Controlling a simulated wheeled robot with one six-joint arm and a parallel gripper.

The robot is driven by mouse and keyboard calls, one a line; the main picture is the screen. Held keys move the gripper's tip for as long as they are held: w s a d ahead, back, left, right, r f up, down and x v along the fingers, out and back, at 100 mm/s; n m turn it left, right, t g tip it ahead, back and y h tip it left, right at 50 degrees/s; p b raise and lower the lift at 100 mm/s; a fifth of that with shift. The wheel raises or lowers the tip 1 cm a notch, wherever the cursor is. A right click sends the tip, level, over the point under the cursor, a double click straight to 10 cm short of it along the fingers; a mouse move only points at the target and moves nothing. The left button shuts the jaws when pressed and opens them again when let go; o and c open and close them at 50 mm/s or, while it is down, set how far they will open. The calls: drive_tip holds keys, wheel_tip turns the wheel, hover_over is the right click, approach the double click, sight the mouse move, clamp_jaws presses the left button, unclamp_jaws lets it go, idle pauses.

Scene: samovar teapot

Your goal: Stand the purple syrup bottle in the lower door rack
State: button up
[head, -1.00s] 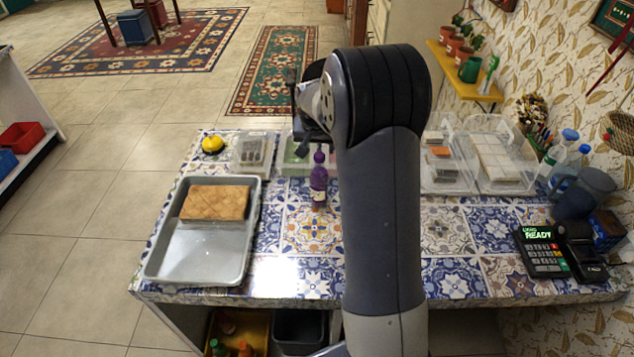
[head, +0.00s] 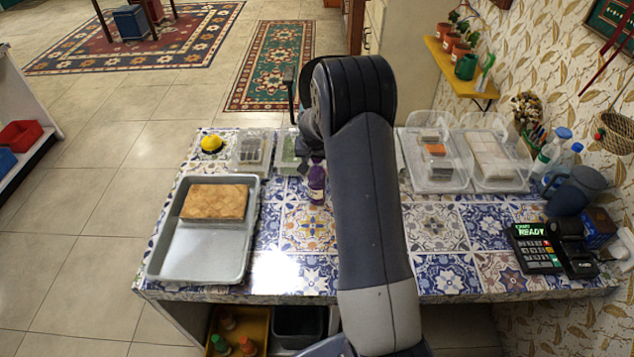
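The purple syrup bottle (head: 317,186) stands upright on the blue-and-white patterned tile counter (head: 308,228), left of my arm. Its label is purple and its top is partly hidden. My gripper (head: 309,160) is at the bottle's top, at the far end of my arm. The gripper is dark, small and partly covered by my wrist, so I cannot tell whether its fingers are apart or touch the bottle. I cannot make out the lower door rack in this view.
A grey tray (head: 205,265) with a brown slab (head: 215,202) lies left of the bottle. Clear bins (head: 435,180) and a card terminal (head: 535,248) are to the right. A yellow bin (head: 240,330) with small bottles sits below the counter. The counter's front middle is clear.

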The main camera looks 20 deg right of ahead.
drive_tip(key=shift+c, duration=0.3)
clamp_jaws()
idle(0.4)
